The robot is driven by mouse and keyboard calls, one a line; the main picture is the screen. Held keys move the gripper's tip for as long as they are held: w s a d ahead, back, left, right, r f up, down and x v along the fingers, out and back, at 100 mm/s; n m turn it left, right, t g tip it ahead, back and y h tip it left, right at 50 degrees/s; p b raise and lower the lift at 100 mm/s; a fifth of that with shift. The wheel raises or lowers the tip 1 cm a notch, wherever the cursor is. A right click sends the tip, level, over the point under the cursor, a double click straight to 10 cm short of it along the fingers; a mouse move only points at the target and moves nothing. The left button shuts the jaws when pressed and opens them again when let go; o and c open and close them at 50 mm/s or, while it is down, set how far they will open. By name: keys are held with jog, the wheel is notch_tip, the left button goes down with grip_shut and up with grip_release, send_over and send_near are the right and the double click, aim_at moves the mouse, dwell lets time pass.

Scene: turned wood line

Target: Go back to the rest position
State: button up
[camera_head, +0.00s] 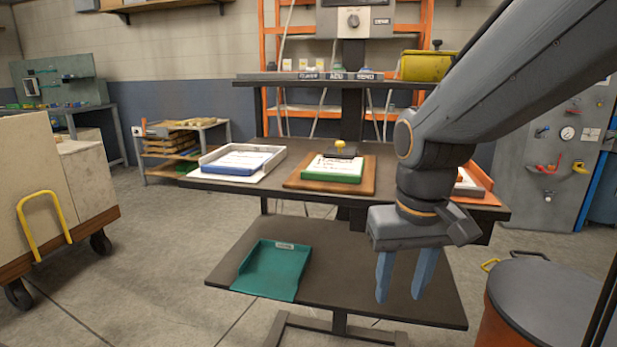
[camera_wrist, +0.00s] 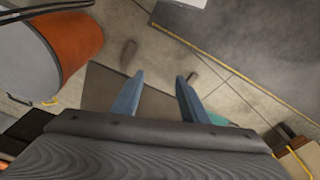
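My gripper (camera_head: 405,277) hangs with its two blue fingers pointing down, in front of the workstand's right side. The fingers are apart with nothing between them. In the wrist view my gripper (camera_wrist: 157,98) also shows open and empty, over the lower shelf and floor. My arm comes in from the upper right and hides part of the upper shelf's right end.
The upper shelf (camera_head: 225,187) holds a white tray (camera_head: 270,168), a wooden board (camera_head: 299,183) with a green block and stamp, and an orange tray (camera_head: 480,193). A teal tray (camera_head: 272,271) lies on the lower shelf (camera_head: 340,285). A drum (camera_head: 545,295) stands at right, a cart (camera_head: 50,195) at left.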

jog(key=s+a+f+g+b, duration=0.1)
jog(key=s+f+b, duration=0.2)
jog(key=s+f, duration=0.35)
jog(key=d+r+m+p, duration=0.1)
jog(key=d+r+p, duration=0.4)
jog(key=p, duration=0.8)
jog(key=shift+w+r+p, duration=0.15)
jog(key=shift+r+p, duration=0.15)
jog(key=shift+r, duration=0.05)
jog(key=shift+d, duration=0.1)
jog(key=shift+c, duration=1.1)
